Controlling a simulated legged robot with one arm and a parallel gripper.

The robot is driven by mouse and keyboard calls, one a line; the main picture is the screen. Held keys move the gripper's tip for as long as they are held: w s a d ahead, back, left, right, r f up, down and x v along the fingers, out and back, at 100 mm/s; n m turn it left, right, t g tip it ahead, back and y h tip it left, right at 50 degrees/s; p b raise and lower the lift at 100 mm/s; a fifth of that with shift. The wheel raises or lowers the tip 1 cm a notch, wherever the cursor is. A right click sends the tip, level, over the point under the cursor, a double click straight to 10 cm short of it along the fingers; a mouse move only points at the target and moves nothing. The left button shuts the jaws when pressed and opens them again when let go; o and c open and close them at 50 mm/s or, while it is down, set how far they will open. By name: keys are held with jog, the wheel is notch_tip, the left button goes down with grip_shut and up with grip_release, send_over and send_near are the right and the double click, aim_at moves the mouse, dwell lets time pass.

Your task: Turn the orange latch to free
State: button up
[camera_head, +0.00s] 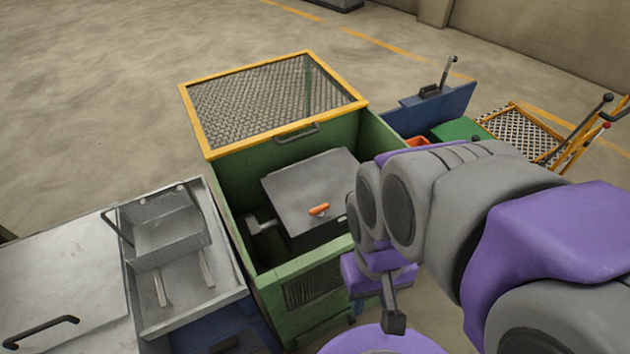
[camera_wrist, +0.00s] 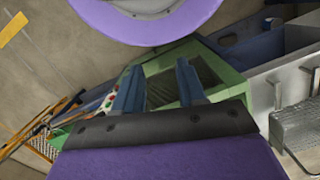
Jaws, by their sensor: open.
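The orange latch (camera_head: 319,209) is a small handle on a grey metal box (camera_head: 310,188) inside the green enclosure (camera_head: 290,268). It lies near the front edge of that box's sloped top. The yellow-framed mesh lid (camera_head: 205,145) of the enclosure stands raised. My gripper, right of the latch and outside the enclosure's front corner in the head view, is partly hidden by my arm. In the wrist view my gripper (camera_wrist: 160,66) is open and empty, its two fingers apart. Beyond them is the green enclosure (camera_wrist: 226,80) with a dark mesh panel. The latch does not show there.
A metal bench (camera_head: 160,318) with a wire-handled tray (camera_head: 170,235) stands left of the enclosure. A blue panel with a lever (camera_head: 430,108) and an orange-framed mesh cart (camera_head: 520,130) stand behind right. Open floor (camera_head: 110,90) lies behind. The enclosure walls surround the latch's box.

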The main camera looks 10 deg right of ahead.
jog(key=w+r+m+y+p, duration=0.1)
jog(key=w+r+m+p, duration=0.25)
jog(key=w, duration=0.55)
jog(key=m+y+p, duration=0.3)
jog(key=m+p, duration=0.5)
jog(key=m, duration=0.3)
send_over(320, 207)
jog(key=w+d, duration=0.2)
jog(key=d, duration=0.5)
notch_tip(320, 207, down, 7)
jog(key=shift+t, duration=0.3)
jog(key=b+x, duration=0.1)
jog(key=x, duration=0.4)
jog(key=b+x, duration=0.1)
jog(key=x, duration=0.5)
jog(key=b+x, duration=0.1)
jog(key=x, duration=0.5)
jog(key=shift+s+a+b, duration=0.15)
jog(key=shift+a+b, duration=0.2)
jog(key=shift+c, duration=0.3)
grip_shut()
